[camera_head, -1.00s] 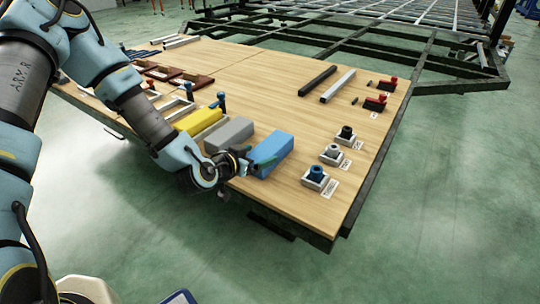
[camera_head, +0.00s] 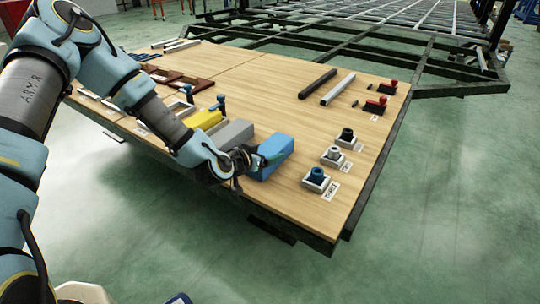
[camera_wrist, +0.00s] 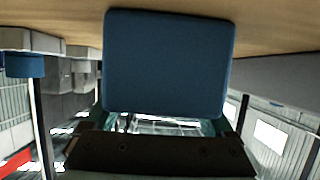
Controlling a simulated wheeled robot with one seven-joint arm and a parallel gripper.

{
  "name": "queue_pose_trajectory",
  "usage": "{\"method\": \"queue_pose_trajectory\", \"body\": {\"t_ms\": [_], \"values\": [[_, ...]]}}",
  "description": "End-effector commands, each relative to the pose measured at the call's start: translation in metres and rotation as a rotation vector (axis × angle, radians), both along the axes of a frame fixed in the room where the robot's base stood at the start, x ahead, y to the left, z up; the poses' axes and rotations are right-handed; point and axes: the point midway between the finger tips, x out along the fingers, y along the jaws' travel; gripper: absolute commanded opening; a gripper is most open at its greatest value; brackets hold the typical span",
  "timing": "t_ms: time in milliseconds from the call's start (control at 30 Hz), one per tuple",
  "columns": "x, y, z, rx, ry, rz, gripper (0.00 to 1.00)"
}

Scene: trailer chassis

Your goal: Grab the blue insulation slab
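The blue insulation slab (camera_head: 272,156) lies on the wooden table near its front edge. Its end face (camera_wrist: 169,65) fills the upper middle of the wrist view. My gripper (camera_head: 260,161) is at the slab's near left end. In the wrist view my gripper (camera_wrist: 164,122) has its greenish fingers spread wide, one by each side edge of the slab, with the dark palm below in the picture. The fingers look open around the slab; contact is hard to make out because the slab hides most of the fingers.
A grey block (camera_head: 232,133) stands close to the slab's left, with a yellow block (camera_head: 203,118) beyond it. Several small fittings in white holders, one with a blue knob (camera_head: 317,175), stand to the right. Wood between them and the slab is bare.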

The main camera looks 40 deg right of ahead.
Motion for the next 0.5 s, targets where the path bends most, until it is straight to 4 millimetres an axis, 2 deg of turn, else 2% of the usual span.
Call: {"method": "queue_pose_trajectory", "body": {"t_ms": [67,367,500], "values": [[0.0001,0.0002,-0.0001,0.000,0.000,0.000,0.64],[0.0001,0.0003,0.0000,0.000,0.000,0.000,0.30],[0.0002,0.0002,0.0003,0.000,0.000,0.000,0.29]]}}
